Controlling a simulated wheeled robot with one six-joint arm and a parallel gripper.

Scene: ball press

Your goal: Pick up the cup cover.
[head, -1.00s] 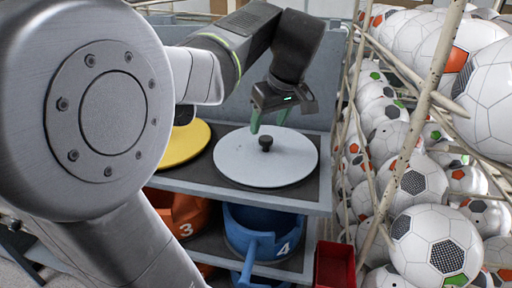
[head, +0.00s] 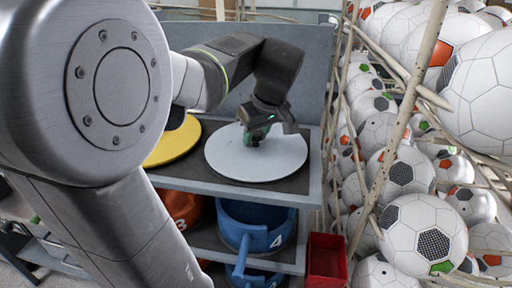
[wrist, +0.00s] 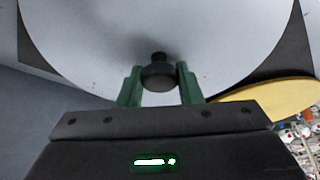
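The cup cover (head: 282,160) is a round, pale grey-white disc with a black knob in its middle. It lies flat on the dark top shelf of a grey rack. It fills the upper part of the wrist view (wrist: 90,45), with its black knob (wrist: 159,75) just past the fingertips. My gripper (head: 254,138) is low over the middle of the cover and hides the knob in the head view. In the wrist view its two green fingers (wrist: 159,76) are apart, one on each side of the knob, with gaps showing.
A yellow disc (head: 172,145) lies left of the cover. Below are an orange cup (head: 182,208) and a blue cup (head: 240,225) marked 4. A red box (head: 326,262) is at the rack's lower right. A caged pile of footballs (head: 420,230) stands right.

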